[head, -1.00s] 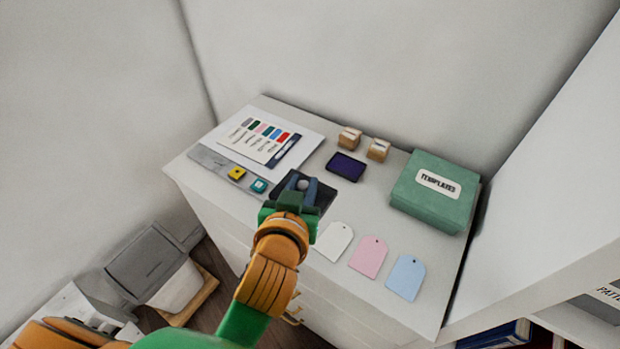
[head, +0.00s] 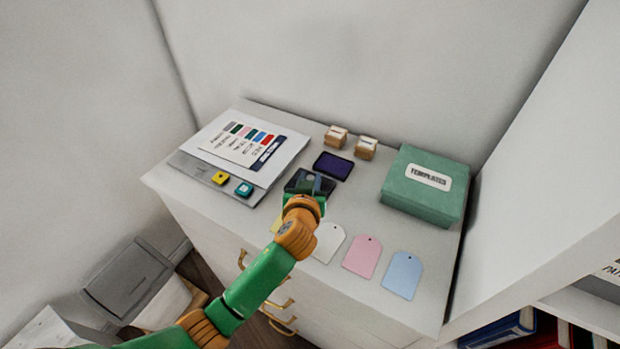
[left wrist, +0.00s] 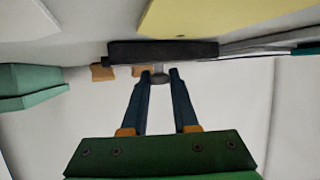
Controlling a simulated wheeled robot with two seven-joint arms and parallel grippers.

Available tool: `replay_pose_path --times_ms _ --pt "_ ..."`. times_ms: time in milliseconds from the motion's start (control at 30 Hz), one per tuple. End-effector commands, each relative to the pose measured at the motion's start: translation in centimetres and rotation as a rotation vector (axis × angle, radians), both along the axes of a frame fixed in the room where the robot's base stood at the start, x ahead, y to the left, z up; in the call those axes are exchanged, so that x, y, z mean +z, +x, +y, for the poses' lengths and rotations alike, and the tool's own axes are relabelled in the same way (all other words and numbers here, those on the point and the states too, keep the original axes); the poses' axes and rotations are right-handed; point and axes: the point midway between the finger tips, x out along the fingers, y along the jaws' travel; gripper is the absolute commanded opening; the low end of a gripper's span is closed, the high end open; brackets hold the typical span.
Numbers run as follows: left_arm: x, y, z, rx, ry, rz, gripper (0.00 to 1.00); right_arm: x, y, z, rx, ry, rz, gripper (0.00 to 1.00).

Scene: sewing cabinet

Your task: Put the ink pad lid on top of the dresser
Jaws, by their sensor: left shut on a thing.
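The ink pad lid (head: 296,184) is a dark slab with a small knob, over the front middle of the dresser top (head: 225,205). My left gripper (head: 309,182) is shut on its knob. In the left wrist view the lid (left wrist: 130,51) spans just beyond my fingertips (left wrist: 160,75), close to the dresser surface; I cannot tell whether it touches. The purple ink pad (head: 333,166) lies uncovered just behind and to the right of the lid. My gripper and arm hide part of the lid in the head view. My right gripper is not in view.
Two wooden stamps (head: 336,137) (head: 366,148) stand behind the pad. A green templates box (head: 425,187) is at right. White (head: 327,243), pink (head: 362,257) and blue (head: 403,275) tags lie in front; a yellow tag (head: 277,225) is partly hidden. A colour chart (head: 242,142) and small ink blocks lie left.

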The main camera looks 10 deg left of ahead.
Motion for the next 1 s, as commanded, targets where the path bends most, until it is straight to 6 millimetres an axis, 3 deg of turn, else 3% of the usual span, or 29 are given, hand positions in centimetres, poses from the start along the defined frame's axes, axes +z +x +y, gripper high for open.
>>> replay_pose_path --times_ms 133,167,267,667,767,1000 --pt "-0.4 0.0 0.0 0.000 0.000 0.000 0.00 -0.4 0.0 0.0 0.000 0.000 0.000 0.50" --pt "-0.4 0.0 0.0 0.001 0.000 0.000 0.30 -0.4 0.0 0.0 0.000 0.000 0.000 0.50" --pt "-0.3 0.0 0.0 0.001 0.001 0.000 0.57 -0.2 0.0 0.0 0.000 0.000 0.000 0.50" --pt "0.3 -0.5 -0.1 -0.002 -0.001 0.000 0.58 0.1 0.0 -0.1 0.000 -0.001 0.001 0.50" --pt "0.9 -2.2 -0.3 -0.002 -0.002 0.000 0.58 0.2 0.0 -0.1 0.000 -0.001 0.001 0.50" --pt "3.2 -8.1 -0.7 -0.001 -0.005 0.002 0.58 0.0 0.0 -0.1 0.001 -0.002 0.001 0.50"
